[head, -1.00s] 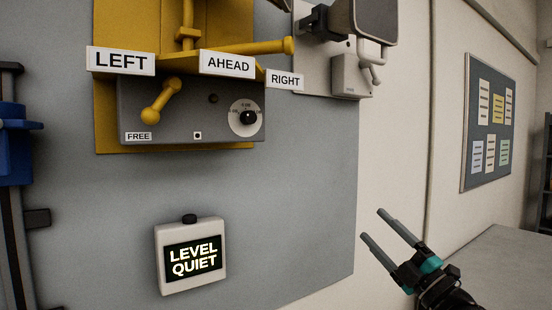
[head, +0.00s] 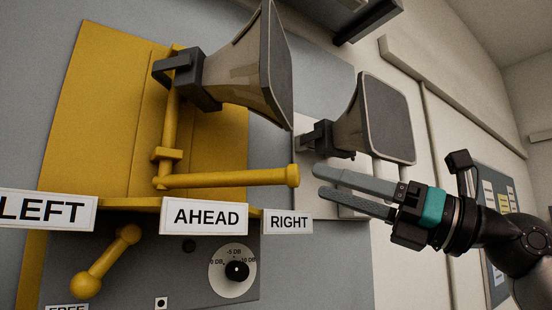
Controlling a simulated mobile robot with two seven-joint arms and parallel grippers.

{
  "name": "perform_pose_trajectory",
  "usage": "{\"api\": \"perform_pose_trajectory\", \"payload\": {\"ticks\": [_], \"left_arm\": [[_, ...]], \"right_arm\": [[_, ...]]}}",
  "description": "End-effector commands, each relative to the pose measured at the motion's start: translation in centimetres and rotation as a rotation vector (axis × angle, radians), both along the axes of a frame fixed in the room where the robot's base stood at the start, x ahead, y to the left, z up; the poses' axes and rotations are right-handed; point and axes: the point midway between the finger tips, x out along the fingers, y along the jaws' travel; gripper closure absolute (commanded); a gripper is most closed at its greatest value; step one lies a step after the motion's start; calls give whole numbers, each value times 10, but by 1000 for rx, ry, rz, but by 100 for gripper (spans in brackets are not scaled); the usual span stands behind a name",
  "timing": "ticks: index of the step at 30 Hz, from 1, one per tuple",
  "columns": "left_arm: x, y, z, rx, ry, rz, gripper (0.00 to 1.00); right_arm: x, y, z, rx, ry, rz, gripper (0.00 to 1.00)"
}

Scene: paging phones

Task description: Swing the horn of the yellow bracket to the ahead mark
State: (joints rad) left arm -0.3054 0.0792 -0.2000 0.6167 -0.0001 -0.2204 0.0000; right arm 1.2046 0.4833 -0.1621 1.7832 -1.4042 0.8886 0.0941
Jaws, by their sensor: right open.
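The yellow bracket (head: 110,110) is on the wall panel at the left. Its grey horn (head: 245,75) sits on top of a yellow post and faces right. A yellow bar (head: 225,179) sticks out from the post's foot and ends in a knob between the AHEAD mark (head: 207,216) and the RIGHT mark (head: 289,222), nearer RIGHT. The LEFT mark (head: 45,209) is at the left edge. My right gripper (head: 316,182) is open and empty, its fingers pointing left, just right of the bar's knob. I cannot tell if they touch. My left gripper is out of view.
A yellow lever (head: 106,262) and a dB dial (head: 236,271) are on the grey box below the marks. A second horn (head: 375,120) stands on a white plate behind my right gripper. A notice board (head: 497,200) is partly hidden by my right arm.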

Motion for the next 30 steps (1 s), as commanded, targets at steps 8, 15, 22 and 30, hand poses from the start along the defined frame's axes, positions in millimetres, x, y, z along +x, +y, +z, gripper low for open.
{"api": "perform_pose_trajectory", "payload": {"ticks": [8,15,22,30], "left_arm": [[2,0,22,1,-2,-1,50],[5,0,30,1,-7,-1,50],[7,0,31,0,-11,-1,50],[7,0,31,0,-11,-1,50]], "right_arm": [[19,52,25,4,3,4,29],[28,76,34,2,2,1,29],[30,81,34,3,3,0,29],[30,81,34,3,3,0,44]]}}
